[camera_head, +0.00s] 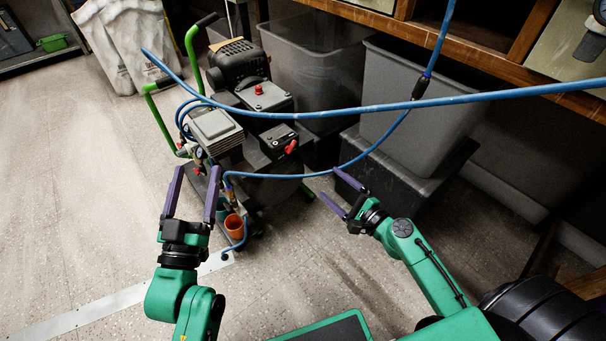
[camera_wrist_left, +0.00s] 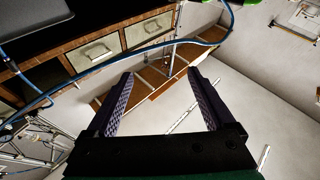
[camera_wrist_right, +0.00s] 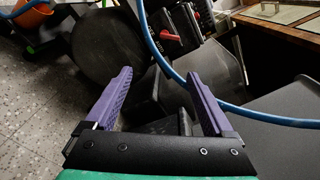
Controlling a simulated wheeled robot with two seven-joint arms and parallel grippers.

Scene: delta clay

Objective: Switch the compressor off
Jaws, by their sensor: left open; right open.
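The compressor (camera_head: 217,124) is a wheeled unit with green handles, standing left of centre in the head view. A red knob (camera_head: 258,90) tops its grey box, and a red lever (camera_head: 291,147) sits on the black box nearer me. In the right wrist view a black box with a red part (camera_wrist_right: 170,33) shows at the top, beyond the fingers. My left gripper (camera_head: 196,170) is open and empty, in front of the compressor's near left side. My right gripper (camera_head: 329,183) is open and empty, to the right of the red lever, apart from it.
A blue hose (camera_head: 370,107) runs across the view, with another stretch (camera_head: 350,162) near my right gripper. Grey bins (camera_head: 405,110) stand behind, right of the compressor. An orange cup (camera_head: 233,226) sits low at its front.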

